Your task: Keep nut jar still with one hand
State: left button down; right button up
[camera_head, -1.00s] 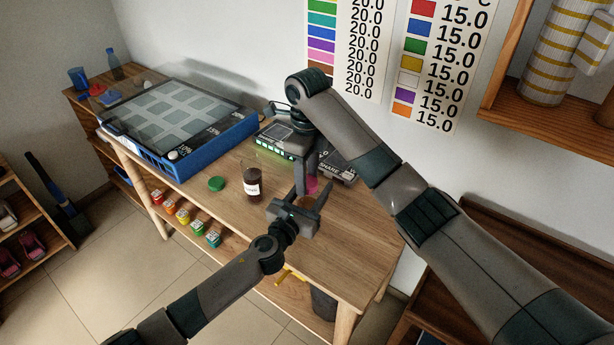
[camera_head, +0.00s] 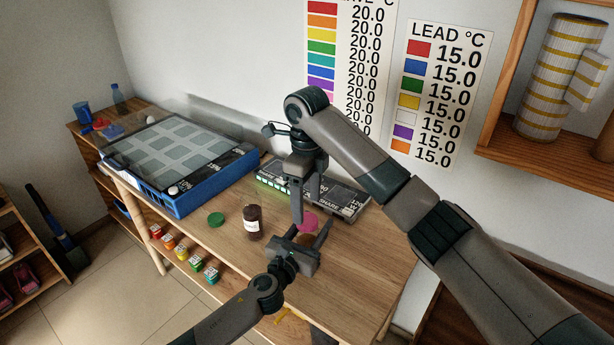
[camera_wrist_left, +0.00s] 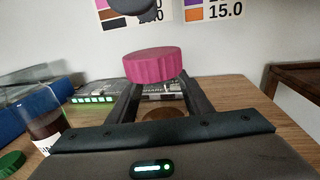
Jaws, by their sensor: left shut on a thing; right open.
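A jar with a pink lid (camera_head: 309,220) stands on the wood table, with brown contents (camera_wrist_left: 162,113) low in its clear body. The pink lid (camera_wrist_left: 153,65) shows above the fingers in the left wrist view; I cannot tell whether it is seated tight. My left gripper (camera_head: 308,240) is shut on this jar, one finger on each side, below the lid. My right gripper (camera_head: 307,200) points down just above and behind the lid. It is open, with nothing visible between its fingers. My left gripper hides part of the jar body in the head view.
An open-looking dark brown jar (camera_head: 252,222) with a white label stands left of my grippers, with a green lid (camera_head: 216,219) lying beside it. A device with green lights (camera_head: 275,182) is behind. A blue-framed tray unit (camera_head: 180,165) fills the left. The table's right side is clear.

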notch_tip(320, 180, up, 8)
jog(key=shift+f, duration=0.15)
dwell(0.3)
pick_arm(q)
jog(key=c, duration=0.8)
grip_release()
jog(key=shift+c, duration=0.2)
jog(key=b+v, duration=0.1)
jog(key=v, duration=1.6)
jog(key=shift+s+b, duration=0.2)
jog(key=shift+b, duration=0.2)
pick_arm(e)
jog(key=shift+f, duration=0.95)
pick_arm(q)
jog(key=shift+a, duration=0.1)
